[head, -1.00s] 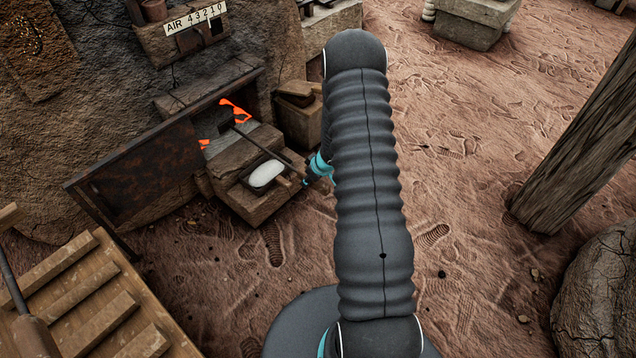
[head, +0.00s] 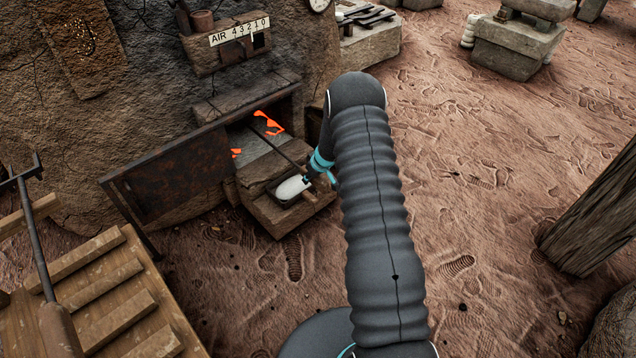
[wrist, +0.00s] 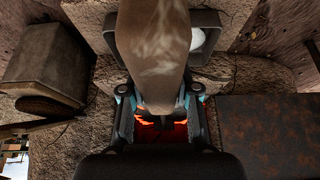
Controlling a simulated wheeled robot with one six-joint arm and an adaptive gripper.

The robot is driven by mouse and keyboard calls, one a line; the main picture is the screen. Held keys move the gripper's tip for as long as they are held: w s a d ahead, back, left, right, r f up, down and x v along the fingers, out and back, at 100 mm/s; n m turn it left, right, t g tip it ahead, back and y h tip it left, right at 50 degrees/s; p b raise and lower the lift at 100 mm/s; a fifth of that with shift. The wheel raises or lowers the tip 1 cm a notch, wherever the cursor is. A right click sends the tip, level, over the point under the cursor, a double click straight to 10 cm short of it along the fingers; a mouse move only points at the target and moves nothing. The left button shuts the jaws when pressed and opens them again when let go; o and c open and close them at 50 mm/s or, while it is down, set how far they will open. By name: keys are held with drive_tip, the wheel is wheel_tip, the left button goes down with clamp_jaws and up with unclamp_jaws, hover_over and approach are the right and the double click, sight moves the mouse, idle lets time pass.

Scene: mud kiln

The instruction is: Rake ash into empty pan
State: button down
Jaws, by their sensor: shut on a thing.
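My gripper (wrist: 159,100) is shut on the wooden handle (wrist: 153,45) of a rake, which fills the upper middle of the wrist view. In the head view the rake's thin dark rod (head: 282,150) runs up and left into the open firebox (head: 250,138). The rake's head is not clear there. Orange embers (head: 268,125) glow inside; the ash cannot be told apart. A dark pan (head: 277,198) sits on the stone step before the opening, with a smooth white oval mass (head: 292,187) in it. The pan (wrist: 214,17) also shows behind the handle in the wrist view.
A rusty door (head: 170,178) stands open left of the firebox. A slatted wooden rack (head: 105,300) with another long-handled tool (head: 38,240) is at lower left. A wooden post (head: 595,215) stands at right. The sandy ground between is clear.

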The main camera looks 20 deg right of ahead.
sight(294, 162)
drive_tip(key=w+a, duration=0.1)
drive_tip(key=w, duration=0.2)
drive_tip(key=w+a, duration=0.1)
drive_tip(key=w, duration=0.2)
drive_tip(key=w+a, duration=0.1)
drive_tip(key=w, duration=0.1)
drive_tip(key=shift+w+a+r, duration=0.1)
drive_tip(key=shift+w+a, duration=0.2)
drive_tip(key=shift+w, duration=0.1)
drive_tip(key=shift+f, duration=2)
drive_tip(key=shift+s+d, duration=0.1)
drive_tip(key=shift+s, duration=0.05)
